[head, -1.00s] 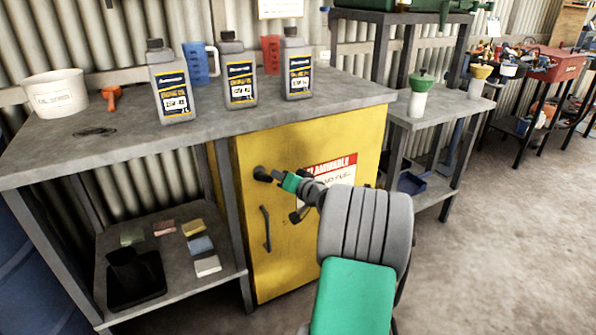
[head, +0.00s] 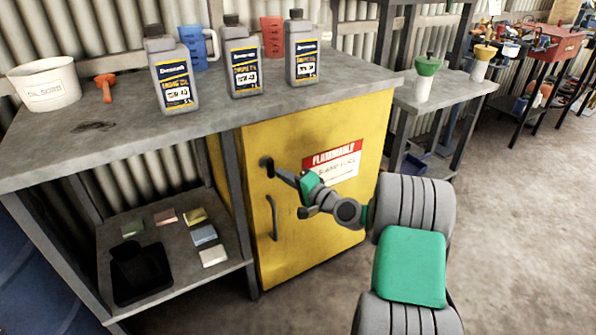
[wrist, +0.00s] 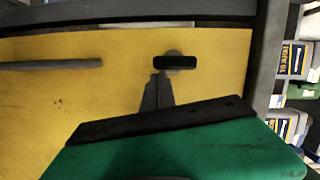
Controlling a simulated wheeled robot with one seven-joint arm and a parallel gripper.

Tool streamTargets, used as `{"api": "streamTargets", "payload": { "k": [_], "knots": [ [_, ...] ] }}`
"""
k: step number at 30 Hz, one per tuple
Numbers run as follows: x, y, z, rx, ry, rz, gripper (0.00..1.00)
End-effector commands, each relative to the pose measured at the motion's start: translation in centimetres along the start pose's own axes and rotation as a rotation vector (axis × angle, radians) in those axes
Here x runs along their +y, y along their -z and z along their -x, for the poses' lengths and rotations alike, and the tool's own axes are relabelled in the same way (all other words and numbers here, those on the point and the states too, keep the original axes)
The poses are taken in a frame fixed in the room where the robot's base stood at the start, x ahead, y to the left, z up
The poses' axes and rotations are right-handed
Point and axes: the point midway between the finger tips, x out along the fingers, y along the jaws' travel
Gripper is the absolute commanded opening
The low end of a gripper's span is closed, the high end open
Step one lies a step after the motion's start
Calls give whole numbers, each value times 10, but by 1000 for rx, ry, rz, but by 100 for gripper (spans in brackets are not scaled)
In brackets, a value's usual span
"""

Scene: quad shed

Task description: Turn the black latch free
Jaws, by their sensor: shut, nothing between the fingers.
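The black latch (head: 266,163) sits near the upper left edge of the yellow cabinet's front (head: 325,215), above the dark bar handle (head: 272,217). In the wrist view the latch (wrist: 175,62) is a short black bar over a round grey plate, lying in line with the handle (wrist: 50,65). My gripper (head: 284,175) reaches in from the right, its grey fingers shut and empty. In the wrist view the fingertips (wrist: 158,76) are close to the handle-side end of the latch; I cannot tell if they touch it. The cabinet door looks closed.
A grey workbench (head: 120,150) stands over the cabinet, with oil bottles (head: 243,65) and a white tub (head: 45,88) on top. A lower shelf (head: 180,275) at left holds a black tray and sponges. Concrete floor (head: 510,230) is open at right.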

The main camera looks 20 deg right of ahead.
Motion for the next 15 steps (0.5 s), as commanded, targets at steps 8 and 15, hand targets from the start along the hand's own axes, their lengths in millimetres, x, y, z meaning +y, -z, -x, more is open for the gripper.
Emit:
{"api": "streamTargets", "payload": {
  "k": [8, 15],
  "knots": [
    [2, -5, -2, -4, 0, 1, 0],
    [2, -6, -3, -5, 0, 2, 0]
  ]
}}
